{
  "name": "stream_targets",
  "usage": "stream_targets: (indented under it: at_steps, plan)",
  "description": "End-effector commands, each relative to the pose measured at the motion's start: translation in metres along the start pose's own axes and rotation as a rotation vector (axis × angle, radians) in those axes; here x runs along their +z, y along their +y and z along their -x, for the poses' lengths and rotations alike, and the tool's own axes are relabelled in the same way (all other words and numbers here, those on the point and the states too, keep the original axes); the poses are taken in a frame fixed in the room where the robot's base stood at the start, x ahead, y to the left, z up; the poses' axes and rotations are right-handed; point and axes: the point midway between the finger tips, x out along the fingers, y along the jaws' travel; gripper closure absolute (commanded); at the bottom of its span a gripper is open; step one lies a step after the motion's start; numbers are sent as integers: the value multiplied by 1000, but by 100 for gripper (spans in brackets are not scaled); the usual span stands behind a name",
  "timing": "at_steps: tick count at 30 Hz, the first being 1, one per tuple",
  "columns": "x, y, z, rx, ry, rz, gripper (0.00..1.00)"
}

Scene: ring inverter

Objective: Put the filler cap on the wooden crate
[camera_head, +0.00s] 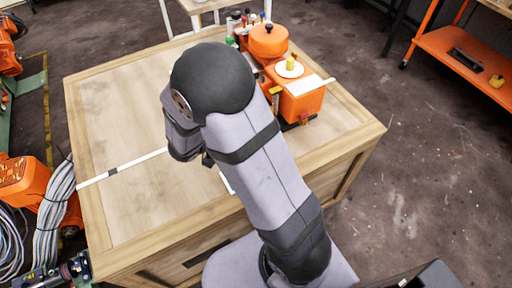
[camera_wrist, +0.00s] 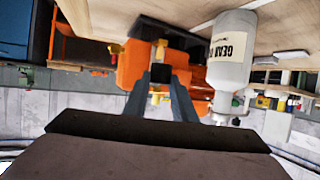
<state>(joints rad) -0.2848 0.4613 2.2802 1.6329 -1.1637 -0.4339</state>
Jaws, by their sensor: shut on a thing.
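My gripper (camera_wrist: 160,78) shows in the wrist view, where its two grey fingers close on a small dark block-like piece, the filler cap (camera_wrist: 160,72). Yellow bits show behind and between the fingers, and it is unclear what they belong to. In the camera_head view my arm hides the fingertips and the cap. The wooden crate (camera_head: 120,110) stands under my arm, its pale top broad and flat. It also shows at the top right of the upside-down wrist view (camera_wrist: 290,22). The orange machine (camera_head: 302,100) sits at the crate's right back, and also shows behind my fingers (camera_wrist: 130,66).
A gear oil bottle (camera_wrist: 232,55) is right of my fingers in the wrist view. Several small bottles (camera_head: 238,24) stand at the crate's back edge. A white strip (camera_head: 122,167) crosses the bare left part of the top. An orange shelf (camera_head: 465,55) stands right.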

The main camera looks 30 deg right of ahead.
Motion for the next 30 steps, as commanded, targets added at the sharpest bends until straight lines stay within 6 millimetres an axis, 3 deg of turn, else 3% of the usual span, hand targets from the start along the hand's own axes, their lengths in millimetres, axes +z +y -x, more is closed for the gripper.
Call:
stream_targets:
  at_steps: [11,21,30]
  plan:
    - [18,7,0,0,3,3,97]
    - [61,7,-18,1,3,4,97]
    - [69,6,-22,0,3,2,97]
